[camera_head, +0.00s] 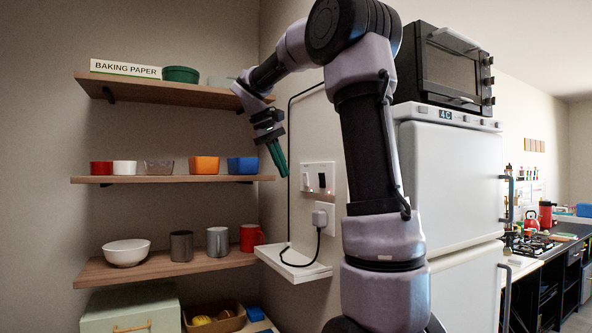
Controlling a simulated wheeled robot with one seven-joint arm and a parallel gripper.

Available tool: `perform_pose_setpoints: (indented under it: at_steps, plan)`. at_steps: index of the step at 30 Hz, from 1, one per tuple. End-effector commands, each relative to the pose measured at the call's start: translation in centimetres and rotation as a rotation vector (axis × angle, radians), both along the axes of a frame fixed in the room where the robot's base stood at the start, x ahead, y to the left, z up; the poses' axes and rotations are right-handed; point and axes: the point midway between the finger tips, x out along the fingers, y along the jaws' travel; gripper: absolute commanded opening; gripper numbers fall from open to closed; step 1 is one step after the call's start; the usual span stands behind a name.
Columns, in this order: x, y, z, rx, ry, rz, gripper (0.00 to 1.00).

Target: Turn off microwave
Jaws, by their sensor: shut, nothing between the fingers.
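A black and silver countertop oven or microwave (455,65) stands on top of the white fridge, with knobs on its right side. A wall switch plate (318,178) holds a white rocker and a dark rocker, with a small reddish light below them. Under it a plug (320,217) sits in a white socket. A black cord (290,150) runs along the wall; its upper end is hidden behind my arm. My gripper (283,174), with green fingers, is shut and empty. It points down, left of the switch plate in the picture. I cannot tell its distance from the wall.
Wooden shelves (170,181) on the left hold cups, bowls and small containers. A small white wall shelf (295,266) lies below the socket. The white fridge (450,175) stands right of my arm. A gas hob (530,244) is at the far right.

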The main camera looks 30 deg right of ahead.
Motion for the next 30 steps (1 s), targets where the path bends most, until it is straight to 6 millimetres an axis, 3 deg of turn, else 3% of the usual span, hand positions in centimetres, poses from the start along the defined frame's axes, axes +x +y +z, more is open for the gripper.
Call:
perform_pose_setpoints:
  at_steps: [2, 10, 30]
  plan:
    - [-0.1, -0.8, -1.2, 0.001, 0.001, -0.002, 0.0]
    - [0.1, -4.0, -0.5, 0.002, 0.0, -0.002, 0.0]
    - [0.2, -5.3, -0.2, 0.003, 0.0, -0.001, 0.0]
